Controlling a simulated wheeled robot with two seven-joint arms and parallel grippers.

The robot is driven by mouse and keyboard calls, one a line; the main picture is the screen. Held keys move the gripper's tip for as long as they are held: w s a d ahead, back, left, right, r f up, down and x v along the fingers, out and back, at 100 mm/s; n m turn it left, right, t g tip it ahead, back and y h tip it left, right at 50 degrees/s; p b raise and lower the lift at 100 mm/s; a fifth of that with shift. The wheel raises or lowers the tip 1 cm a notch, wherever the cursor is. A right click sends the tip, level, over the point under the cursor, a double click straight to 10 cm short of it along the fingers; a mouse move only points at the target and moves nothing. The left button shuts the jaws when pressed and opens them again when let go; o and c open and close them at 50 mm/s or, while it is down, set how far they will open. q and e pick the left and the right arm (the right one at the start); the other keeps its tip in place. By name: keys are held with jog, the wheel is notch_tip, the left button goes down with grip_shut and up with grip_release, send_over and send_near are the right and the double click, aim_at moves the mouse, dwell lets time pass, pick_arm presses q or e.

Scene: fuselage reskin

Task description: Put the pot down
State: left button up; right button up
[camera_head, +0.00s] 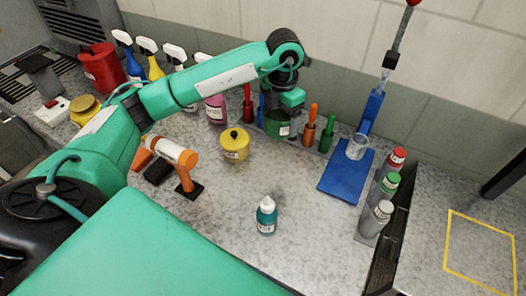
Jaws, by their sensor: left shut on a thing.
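A green pot (275,125) with a small white label is near the back wall, directly under my left gripper (288,104). My left gripper points down and is shut on the pot, covering its upper part. I cannot tell whether the pot's base touches the worktop. A second, yellow pot (235,146) with a dark knob on its lid stands upright on the worktop, in front and to the left of the green one. My right gripper is not in view.
Orange, red and green-handled tools (310,124) stand close to the green pot. Spray bottles (181,76) line the wall. The front-middle grey worktop (318,238) is clear.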

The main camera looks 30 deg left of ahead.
pick_arm(q)
jog(key=f, duration=0.1)
jog(key=s+d+f+p, duration=0.1)
jog(key=f, duration=0.1)
jog(key=shift+s+d, duration=0.15)
jog(key=shift+d, duration=0.05)
jog(key=p, duration=0.3)
send_over(278, 170)
notch_tip(278, 170, down, 10)
jog(key=shift+a+r, duration=0.1)
jog(key=shift+f, duration=0.5)
notch_tip(278, 170, down, 4)
jog(key=shift+p, duration=0.9)
jog(key=shift+f, duration=0.2)
jog(key=shift+f, duration=0.1)
jog(key=o, duration=1.4)
